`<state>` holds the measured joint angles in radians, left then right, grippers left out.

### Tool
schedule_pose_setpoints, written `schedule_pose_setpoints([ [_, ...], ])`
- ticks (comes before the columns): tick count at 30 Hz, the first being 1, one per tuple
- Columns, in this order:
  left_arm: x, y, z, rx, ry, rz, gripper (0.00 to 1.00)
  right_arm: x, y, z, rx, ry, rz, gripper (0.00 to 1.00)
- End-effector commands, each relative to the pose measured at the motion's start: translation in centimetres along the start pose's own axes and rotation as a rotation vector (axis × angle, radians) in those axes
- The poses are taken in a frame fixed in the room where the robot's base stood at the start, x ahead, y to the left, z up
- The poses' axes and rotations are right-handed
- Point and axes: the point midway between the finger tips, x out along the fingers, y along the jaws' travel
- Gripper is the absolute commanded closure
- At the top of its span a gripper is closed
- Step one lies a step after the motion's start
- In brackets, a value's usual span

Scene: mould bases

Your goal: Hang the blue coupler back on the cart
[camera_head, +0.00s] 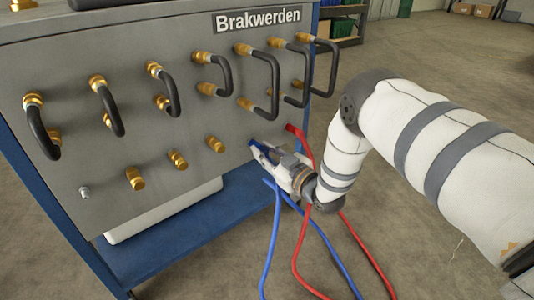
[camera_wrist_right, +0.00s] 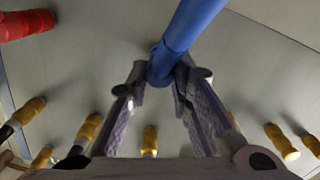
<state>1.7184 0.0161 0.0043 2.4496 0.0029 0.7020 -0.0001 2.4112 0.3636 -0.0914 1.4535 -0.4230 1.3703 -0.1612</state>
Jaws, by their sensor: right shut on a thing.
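The blue coupler (camera_head: 256,144) is at the lower right of the grey cart panel (camera_head: 60,165), between the fingers of my right gripper (camera_head: 266,153). In the right wrist view the blue coupler (camera_wrist_right: 188,32) runs from the top edge down to between the two fingertips, which are closed on its end. Blue hoses hang below the gripper in the head view. I cannot tell whether the coupler touches the panel, as the gripper partly hides it. My left gripper is not in view.
A red coupler (camera_head: 293,130) with a red hose (camera_head: 302,236) is just right of the gripper. Brass fittings (camera_head: 178,160) and black curved hoses (camera_head: 165,92) cover the panel. The blue lower shelf (camera_head: 165,240) holds a white box. Open floor lies to the right.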

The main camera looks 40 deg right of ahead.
Motion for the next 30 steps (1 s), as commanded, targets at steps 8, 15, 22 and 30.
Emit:
schedule_pose_setpoints([
  [8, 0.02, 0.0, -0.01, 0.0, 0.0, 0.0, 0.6, 0.25, 0.03, -0.15, 0.0, 0.004, 0.001, 0.73],
  [15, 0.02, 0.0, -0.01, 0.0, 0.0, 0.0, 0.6, 0.22, 0.01, -0.1, 0.0, 0.002, 0.001, 0.57],
  [22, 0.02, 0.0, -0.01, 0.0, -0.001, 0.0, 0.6, 0.18, 0.0, -0.04, 0.0, 0.001, 0.0, 0.4],
  [30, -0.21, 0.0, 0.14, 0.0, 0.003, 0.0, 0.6, -0.16, 0.06, -0.14, 0.0, 0.0, 0.001, 0.4],
])
